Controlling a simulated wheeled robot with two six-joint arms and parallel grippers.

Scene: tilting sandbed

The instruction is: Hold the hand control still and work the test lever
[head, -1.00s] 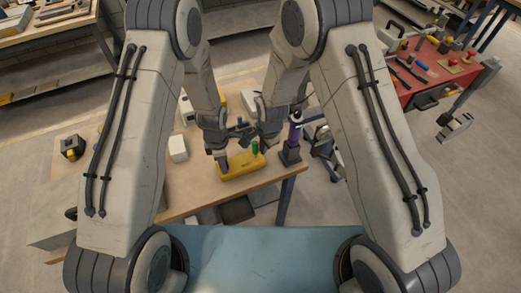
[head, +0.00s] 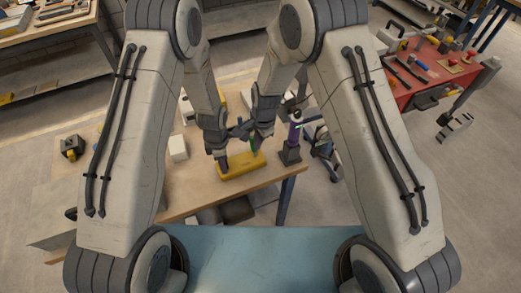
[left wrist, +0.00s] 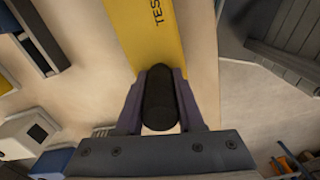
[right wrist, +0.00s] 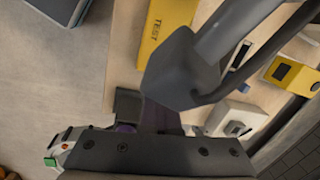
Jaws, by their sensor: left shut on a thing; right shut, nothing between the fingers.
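A yellow box (head: 246,166) lies on the table; its top reads TEST in the right wrist view (right wrist: 170,25). My left gripper (head: 223,164) is over its left end. In the left wrist view its purple fingers are shut on an upright black cylindrical handle (left wrist: 159,98) at the box. A small green piece (head: 254,144) shows above the box's right part, by my right gripper (head: 255,148). I cannot tell whether it is the test lever. My right gripper is shut and empty; in its own view a grey part covers most of its fingers.
An upright purple and black device (head: 294,133) stands on a dark base at the table's right corner, close to my right gripper. A white box (head: 178,148) and a black-and-yellow block (head: 72,147) stand to the left. A red bench (head: 430,75) is farther right.

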